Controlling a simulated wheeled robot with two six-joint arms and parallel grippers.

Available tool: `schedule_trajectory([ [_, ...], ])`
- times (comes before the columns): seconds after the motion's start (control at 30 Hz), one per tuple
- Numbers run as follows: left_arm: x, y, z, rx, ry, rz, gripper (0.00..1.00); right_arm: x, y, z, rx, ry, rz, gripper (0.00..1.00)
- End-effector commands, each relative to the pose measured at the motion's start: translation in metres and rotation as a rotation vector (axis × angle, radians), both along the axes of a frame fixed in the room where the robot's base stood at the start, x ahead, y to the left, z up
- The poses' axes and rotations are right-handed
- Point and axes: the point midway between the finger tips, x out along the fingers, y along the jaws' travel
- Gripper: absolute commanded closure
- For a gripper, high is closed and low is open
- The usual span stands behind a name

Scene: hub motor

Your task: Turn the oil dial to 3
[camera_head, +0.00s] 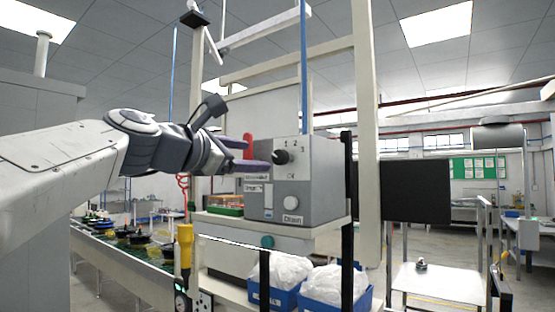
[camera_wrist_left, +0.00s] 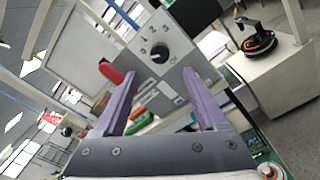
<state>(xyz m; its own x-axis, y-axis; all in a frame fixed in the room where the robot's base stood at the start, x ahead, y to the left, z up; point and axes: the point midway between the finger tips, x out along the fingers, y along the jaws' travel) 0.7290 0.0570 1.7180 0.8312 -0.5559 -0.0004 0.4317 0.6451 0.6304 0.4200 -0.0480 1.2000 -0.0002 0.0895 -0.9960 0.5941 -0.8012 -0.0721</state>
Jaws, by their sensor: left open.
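The oil dial is a black round knob (camera_head: 281,157) on the front of a grey control box (camera_head: 318,180). Numbers are printed around it. In the left wrist view the dial (camera_wrist_left: 160,53) sits beyond the fingertips, with marks 1, 2 and 3 along its upper side. Its exact pointing direction is too small to tell. My left gripper (camera_head: 252,154) has purple fingers and is just left of the dial, apart from it as far as I can see. In the left wrist view my left gripper (camera_wrist_left: 162,80) is open with nothing between its fingers. My right gripper is not in view.
A red handle (camera_head: 248,146) is beside the left fingers. Blue bins (camera_head: 274,297) with white bags stand below the box. A conveyor (camera_head: 120,256) with dark round parts runs at the left. A pale upright post (camera_head: 366,130) and dark screen (camera_head: 415,190) stand to the right.

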Motion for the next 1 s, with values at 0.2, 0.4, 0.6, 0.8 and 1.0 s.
schedule_trajectory([
  [0.2,0.027,-0.019,0.004,-0.007,0.005,-0.004,0.27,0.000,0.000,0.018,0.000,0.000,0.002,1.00],
  [0.4,0.058,-0.040,0.004,-0.004,0.005,-0.004,0.27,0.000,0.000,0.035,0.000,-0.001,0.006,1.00],
  [0.6,0.079,-0.054,0.002,-0.003,0.003,-0.004,0.27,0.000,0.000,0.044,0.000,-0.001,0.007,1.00],
  [0.8,0.084,-0.058,0.001,-0.002,0.000,-0.002,0.27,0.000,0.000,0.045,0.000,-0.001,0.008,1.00],
  [1.0,0.084,-0.058,0.000,-0.002,0.000,-0.002,0.31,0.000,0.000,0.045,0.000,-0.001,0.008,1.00],
])
